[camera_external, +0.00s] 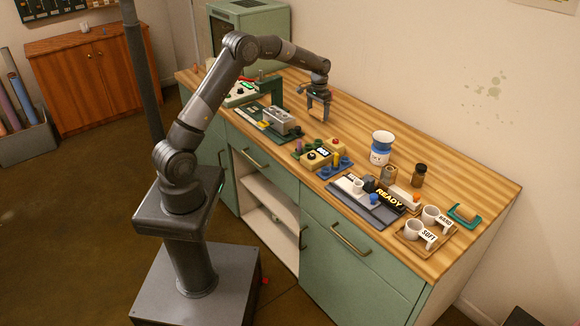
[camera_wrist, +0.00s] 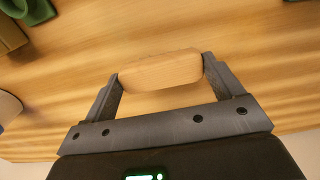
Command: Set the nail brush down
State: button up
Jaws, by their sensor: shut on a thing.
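The nail brush is a pale wooden block with rounded ends. In the wrist view the brush (camera_wrist: 160,70) lies crosswise between the two fingers, and its underside is hidden. My gripper (camera_wrist: 162,76) is shut on it. In the external view my gripper (camera_external: 319,110) points down over the back of the wooden worktop (camera_external: 346,118), and the brush (camera_external: 317,114) shows only as a small pale patch between the fingers. I cannot tell whether the brush touches the worktop.
A grey metal block (camera_external: 279,120) stands left of my gripper. A blue-and-white tub (camera_external: 382,143), a brown jar (camera_external: 418,176) and a dark READY mat (camera_external: 352,205) are to the right. A tray (camera_external: 409,241) with cups is at the right end. Worktop behind the tub is clear.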

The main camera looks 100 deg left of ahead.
aim_at(318, 112)
jog(key=shift+f, duration=1.25)
jog(key=shift+f, duration=0.15)
jog(key=o, duration=0.8)
notch_tip(318, 112, up, 12)
jog(key=shift+r, duration=0.2)
